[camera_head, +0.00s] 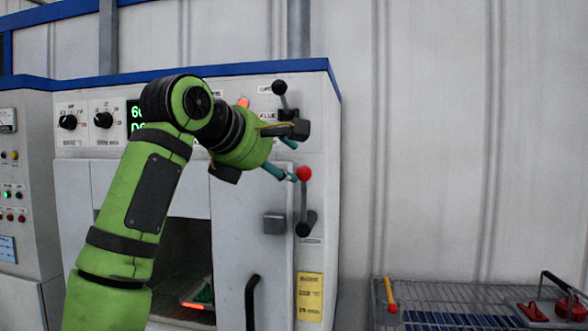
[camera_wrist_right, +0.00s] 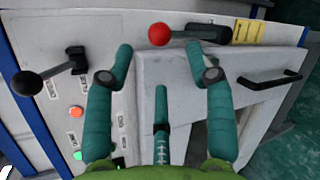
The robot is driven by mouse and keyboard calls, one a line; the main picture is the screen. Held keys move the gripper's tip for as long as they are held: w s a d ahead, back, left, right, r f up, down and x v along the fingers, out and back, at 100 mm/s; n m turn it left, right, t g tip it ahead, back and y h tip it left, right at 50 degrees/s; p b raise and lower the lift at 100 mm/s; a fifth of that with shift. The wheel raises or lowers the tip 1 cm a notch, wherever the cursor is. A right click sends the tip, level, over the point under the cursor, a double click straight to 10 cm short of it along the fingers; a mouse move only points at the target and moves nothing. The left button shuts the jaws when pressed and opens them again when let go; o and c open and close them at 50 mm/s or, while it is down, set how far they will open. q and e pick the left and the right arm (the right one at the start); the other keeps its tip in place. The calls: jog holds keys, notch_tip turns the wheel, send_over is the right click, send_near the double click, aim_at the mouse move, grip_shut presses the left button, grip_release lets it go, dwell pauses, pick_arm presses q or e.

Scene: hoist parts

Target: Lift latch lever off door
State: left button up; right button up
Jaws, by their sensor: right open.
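The latch lever (camera_head: 304,198) has a red ball knob on top and a dark pivot below. It stands upright on the machine's front, right of the pale door panel (camera_head: 240,230). In the right wrist view the lever (camera_wrist_right: 190,34) lies across the top, its red knob ahead of and between my fingertips. My right gripper (camera_head: 282,157) is open and empty, with teal fingertips close to the red knob in the head view. I cannot tell whether a fingertip touches it. In the wrist view the right gripper (camera_wrist_right: 168,65) spreads its fingers. My left gripper is out of view.
A black-knobbed lever (camera_head: 283,97) sits above my right gripper. A black handle (camera_head: 252,300) and a grey block (camera_head: 275,223) are on the door. A dark chamber opening (camera_head: 185,260) is to the left. A wire rack cart (camera_head: 470,295) with red items stands at right.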

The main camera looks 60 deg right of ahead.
jog(key=shift+v, duration=1.9)
